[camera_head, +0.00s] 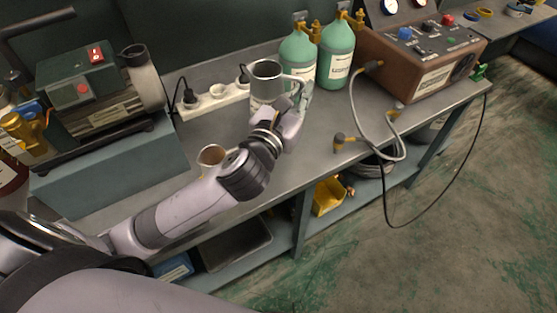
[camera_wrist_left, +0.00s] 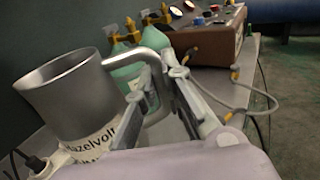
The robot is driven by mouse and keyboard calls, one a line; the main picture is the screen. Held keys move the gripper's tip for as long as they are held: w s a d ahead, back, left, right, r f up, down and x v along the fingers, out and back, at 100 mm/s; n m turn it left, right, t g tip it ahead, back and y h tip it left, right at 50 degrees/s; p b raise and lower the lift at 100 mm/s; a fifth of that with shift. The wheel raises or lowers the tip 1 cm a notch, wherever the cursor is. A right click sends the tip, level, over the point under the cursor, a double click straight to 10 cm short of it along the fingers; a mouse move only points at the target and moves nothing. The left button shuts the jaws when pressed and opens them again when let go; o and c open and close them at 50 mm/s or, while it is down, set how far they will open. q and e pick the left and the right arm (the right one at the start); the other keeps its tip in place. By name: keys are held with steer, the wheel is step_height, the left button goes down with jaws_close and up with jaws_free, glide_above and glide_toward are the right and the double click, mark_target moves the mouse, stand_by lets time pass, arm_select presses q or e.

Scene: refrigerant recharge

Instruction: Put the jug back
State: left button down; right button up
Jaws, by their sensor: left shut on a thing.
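The jug (camera_head: 264,88) is a grey metal vessel with a pale lettered band and a loop handle. In the left wrist view the jug (camera_wrist_left: 70,92) fills the left side, about upright, with its handle (camera_wrist_left: 157,38) reaching toward my fingers. My left gripper (camera_head: 299,98) is shut on the handle, at the jug's right side; its fingers also show in the left wrist view (camera_wrist_left: 166,90). The jug's base is hidden, so I cannot tell whether it touches the bench. My right gripper is not in view.
The bench (camera_head: 325,170) has a power strip (camera_head: 212,98), green gas bottles (camera_head: 336,56) and a brown gauge box (camera_head: 425,60) behind the jug. A pump (camera_head: 100,85) stands left. A small cup (camera_head: 211,155) is near the front, beside my arm. Grey hoses (camera_head: 357,108) lie right.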

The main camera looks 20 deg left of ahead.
arm_select(q)
steer(key=shift+m+h, duration=0.3)
steer(key=shift+h, duration=0.2)
steer(key=shift+w+d+f+b, duration=0.2)
steer(key=shift+w+f+b, duration=0.65)
steer(key=shift+f, duration=2.35)
steer(key=shift+w+d+f+b, duration=0.25)
steer(key=shift+f+b, duration=1.15)
steer(key=shift+f, duration=1.75)
steer(key=shift+w+d+f+b, duration=0.35)
steer(key=shift+f+b, duration=0.8)
steer(key=shift+f, duration=2.05)
steer(key=shift+a, duration=0.15)
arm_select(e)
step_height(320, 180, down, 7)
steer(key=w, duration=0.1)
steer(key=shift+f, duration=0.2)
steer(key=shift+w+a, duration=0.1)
arm_select(q)
steer(key=c, duration=2.2)
jaws_free()
steer(key=shift+f, duration=0.2)
steer(key=o, duration=0.5)
steer(key=shift+r, duration=0.15)
